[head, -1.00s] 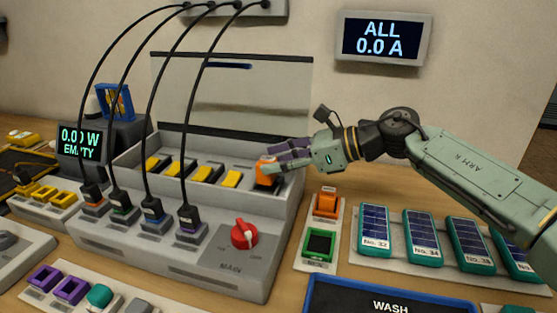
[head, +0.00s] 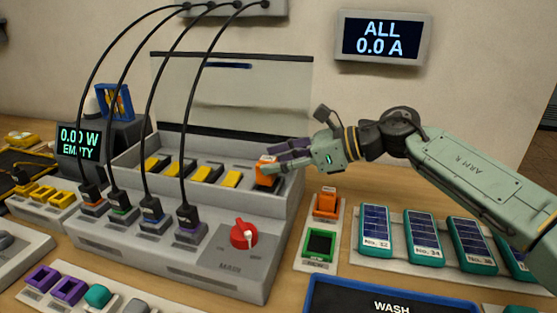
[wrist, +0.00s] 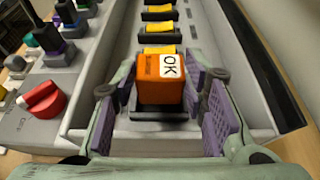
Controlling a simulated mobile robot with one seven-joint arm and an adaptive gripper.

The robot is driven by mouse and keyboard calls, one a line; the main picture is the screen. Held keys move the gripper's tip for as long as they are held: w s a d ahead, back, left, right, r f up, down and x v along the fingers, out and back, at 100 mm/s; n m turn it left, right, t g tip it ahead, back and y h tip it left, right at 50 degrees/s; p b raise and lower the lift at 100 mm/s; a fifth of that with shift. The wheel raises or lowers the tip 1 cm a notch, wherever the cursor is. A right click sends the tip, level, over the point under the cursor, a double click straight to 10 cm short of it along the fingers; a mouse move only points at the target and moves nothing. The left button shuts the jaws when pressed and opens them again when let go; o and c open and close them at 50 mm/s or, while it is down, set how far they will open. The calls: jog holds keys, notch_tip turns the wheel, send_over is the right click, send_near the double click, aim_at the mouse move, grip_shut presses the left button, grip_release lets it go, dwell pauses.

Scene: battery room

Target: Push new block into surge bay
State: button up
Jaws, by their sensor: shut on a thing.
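The orange block (head: 266,172) with a white OK label stands upright at the right-hand end bay of the grey rack (head: 285,205). In the wrist view the block (wrist: 160,82) sits over a dark base in the last bay; whether it is fully down cannot be told. My gripper (head: 275,160) reaches in from the right and is shut on the block, with a purple-padded finger on each side. The fingers hide part of the block in the head view.
Yellow pieces (head: 200,173) fill the other bays in the row. A clear lid (head: 230,95) stands raised behind. Black cables (head: 150,130) arch to plugs in front. A red MAIN knob (head: 243,235) is at front right. Another orange block (head: 326,202) stands right of the rack.

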jog(key=shift+f+b, duration=0.6)
jog(key=shift+f, duration=0.1)
jog(key=shift+r, duration=0.2)
jog(key=shift+r, duration=0.6)
dwell(1.1)
jog(key=shift+f+b, duration=0.75)
jog(key=shift+f, duration=0.05)
jog(key=o, duration=0.9)
jog(key=shift+o, duration=0.2)
